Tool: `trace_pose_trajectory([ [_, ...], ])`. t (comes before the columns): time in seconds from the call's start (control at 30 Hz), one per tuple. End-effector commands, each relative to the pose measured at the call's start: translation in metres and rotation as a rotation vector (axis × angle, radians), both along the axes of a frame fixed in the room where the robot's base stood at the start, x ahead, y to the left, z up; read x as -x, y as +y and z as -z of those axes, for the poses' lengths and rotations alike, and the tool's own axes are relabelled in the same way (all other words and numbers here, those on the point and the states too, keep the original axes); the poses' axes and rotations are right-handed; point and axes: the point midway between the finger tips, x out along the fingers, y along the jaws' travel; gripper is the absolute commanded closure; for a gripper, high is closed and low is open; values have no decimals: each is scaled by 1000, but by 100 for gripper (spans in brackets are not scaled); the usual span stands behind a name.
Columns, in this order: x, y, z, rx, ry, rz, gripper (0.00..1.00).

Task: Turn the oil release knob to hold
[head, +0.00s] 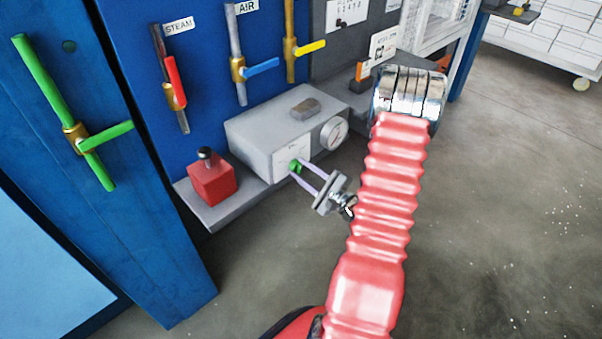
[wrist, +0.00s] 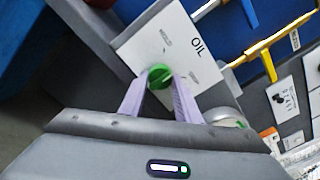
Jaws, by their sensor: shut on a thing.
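The oil release knob is a small green knob (head: 294,166) on the front of a grey box (head: 262,137) on a shelf. In the wrist view the green knob (wrist: 160,76) sits on a white plate marked OIL (wrist: 172,48), with small markings I cannot read. My gripper (head: 299,169) reaches it from the front right, its two pale fingers at either side of the knob. In the wrist view my gripper (wrist: 160,82) is shut on the knob. A light line runs slantwise across the knob's face; which marking it points to is unclear.
A round gauge (head: 334,133) is on the box, right of the knob. A red block with a black knob (head: 211,180) stands left. Pipes with a red lever (head: 175,82), blue lever (head: 262,67) and yellow lever (head: 311,47) hang above. Floor at right is clear.

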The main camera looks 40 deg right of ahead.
Motion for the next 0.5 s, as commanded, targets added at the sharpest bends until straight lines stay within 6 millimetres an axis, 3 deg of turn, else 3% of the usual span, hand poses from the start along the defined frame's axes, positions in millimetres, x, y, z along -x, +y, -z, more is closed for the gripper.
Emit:
trace_pose_trajectory([
  [0.5,-1,3,1,486,-12,-7,93],
])
